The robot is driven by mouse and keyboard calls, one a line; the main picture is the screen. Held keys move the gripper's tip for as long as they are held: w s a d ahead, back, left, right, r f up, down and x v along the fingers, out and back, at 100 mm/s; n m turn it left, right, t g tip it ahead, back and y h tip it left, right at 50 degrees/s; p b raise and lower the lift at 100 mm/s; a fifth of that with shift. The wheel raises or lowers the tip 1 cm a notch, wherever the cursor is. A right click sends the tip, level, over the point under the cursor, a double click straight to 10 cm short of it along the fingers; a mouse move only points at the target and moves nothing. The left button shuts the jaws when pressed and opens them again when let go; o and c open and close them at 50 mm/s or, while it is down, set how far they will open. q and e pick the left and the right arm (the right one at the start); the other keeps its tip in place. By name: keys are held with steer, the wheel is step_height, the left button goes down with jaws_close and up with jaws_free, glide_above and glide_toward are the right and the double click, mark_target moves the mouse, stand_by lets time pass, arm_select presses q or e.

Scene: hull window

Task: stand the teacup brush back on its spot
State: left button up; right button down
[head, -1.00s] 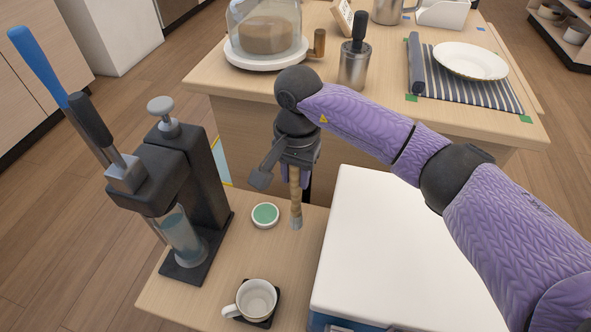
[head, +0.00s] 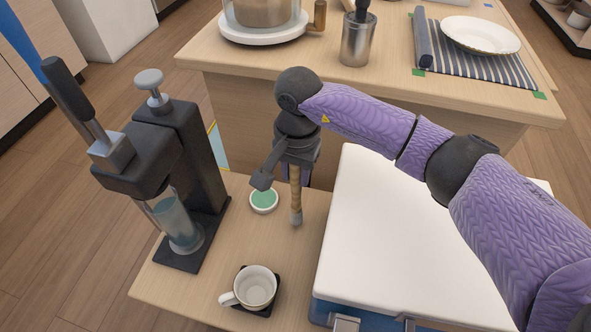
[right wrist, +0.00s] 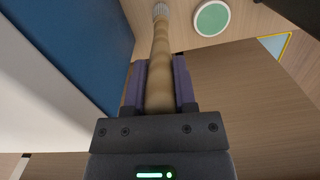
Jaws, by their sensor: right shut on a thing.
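The teacup brush (head: 296,196) has a light wooden handle and a grey bristle end pointing down. My right gripper (head: 296,160) is shut on the upper part of its handle and holds it nearly upright over the small wooden table (head: 235,235). In the right wrist view the handle (right wrist: 161,70) runs between the two fingers (right wrist: 160,85) to the bristles. Whether the bristles touch the table I cannot tell. A round green disc with a white rim (head: 264,201) lies just left of the brush; it also shows in the right wrist view (right wrist: 212,18). My left gripper is out of view.
A white cup (head: 250,287) sits on a black square mat at the front. A dark press-like machine (head: 180,165) stands at the left. A large white-lidded box (head: 400,245) fills the right. Behind is a bigger counter (head: 400,95) with a steel pot and plate.

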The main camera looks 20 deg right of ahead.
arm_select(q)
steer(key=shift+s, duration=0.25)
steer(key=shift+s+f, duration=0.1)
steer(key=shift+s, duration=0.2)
arm_select(e)
steer(key=shift+f, duration=0.4)
arm_select(q)
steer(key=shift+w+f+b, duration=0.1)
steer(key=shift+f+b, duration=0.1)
steer(key=shift+b, duration=0.25)
arm_select(e)
steer(key=shift+f, duration=0.35)
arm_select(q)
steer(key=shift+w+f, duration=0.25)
arm_select(e)
steer(key=shift+f, duration=0.25)
steer(key=shift+c, duration=2)
jaws_free()
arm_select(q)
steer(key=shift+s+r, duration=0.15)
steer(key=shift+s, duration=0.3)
arm_select(e)
steer(key=shift+o, duration=0.3)
